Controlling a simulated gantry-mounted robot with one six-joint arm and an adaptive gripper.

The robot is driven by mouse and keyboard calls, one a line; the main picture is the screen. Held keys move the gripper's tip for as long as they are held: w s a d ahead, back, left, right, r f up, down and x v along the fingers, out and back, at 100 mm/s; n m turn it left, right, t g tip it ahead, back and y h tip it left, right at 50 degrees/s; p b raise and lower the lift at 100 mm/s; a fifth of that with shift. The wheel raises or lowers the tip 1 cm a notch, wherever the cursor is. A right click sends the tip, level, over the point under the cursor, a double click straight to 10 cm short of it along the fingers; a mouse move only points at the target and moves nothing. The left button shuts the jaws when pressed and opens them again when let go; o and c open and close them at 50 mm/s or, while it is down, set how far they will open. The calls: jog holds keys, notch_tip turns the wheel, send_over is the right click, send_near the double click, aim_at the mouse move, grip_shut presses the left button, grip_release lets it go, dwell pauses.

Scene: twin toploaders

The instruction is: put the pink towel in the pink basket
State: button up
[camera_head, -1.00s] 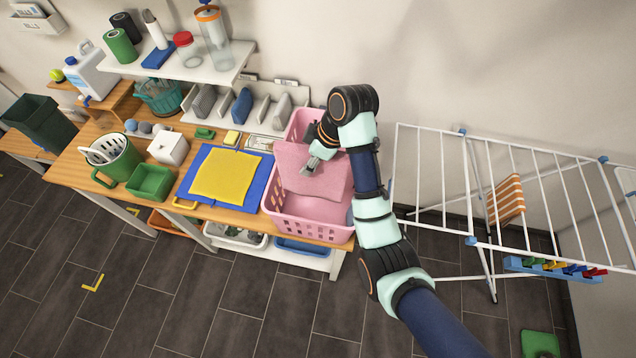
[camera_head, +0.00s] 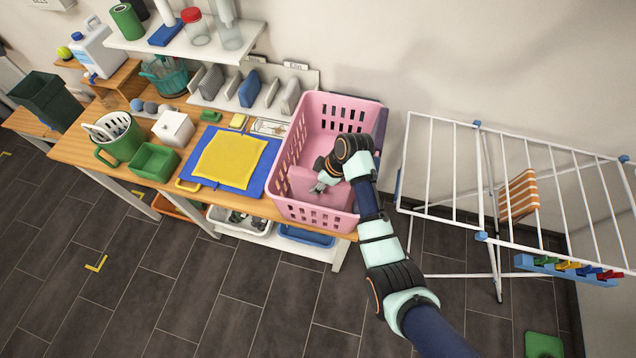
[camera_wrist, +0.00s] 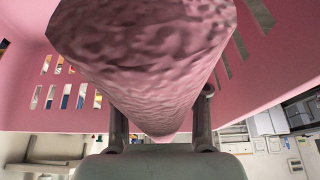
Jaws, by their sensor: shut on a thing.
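The pink basket (camera_head: 285,172) stands at the right end of the wooden table in the head view. The pink towel (camera_head: 318,193) is inside it, low down, and its colour nearly merges with the basket. My gripper (camera_head: 318,186) reaches down into the basket and is shut on the towel. In the wrist view the towel (camera_wrist: 145,60) hangs between the two fingers of my gripper (camera_wrist: 160,125), with the slotted basket wall (camera_wrist: 70,70) around it. Whether the towel touches the basket floor is hidden.
Left of the basket lies a yellow cloth (camera_head: 230,160) on a blue mat (camera_head: 212,187). A rack with grey and blue folded items (camera_head: 250,90) stands behind. A white drying rack (camera_head: 455,210) is close on the right, holding an orange striped cloth (camera_head: 519,196).

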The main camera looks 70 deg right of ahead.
jog(key=shift+f, duration=0.45)
jog(key=shift+f+b, duration=0.35)
jog(key=shift+f, duration=0.3)
jog(key=o, duration=1.3)
jog(key=shift+r, duration=0.1)
jog(key=p+v, duration=0.1)
jog(key=v, duration=1.2)
jog(key=shift+w+d+r, duration=0.1)
jog(key=shift+w+r, duration=0.05)
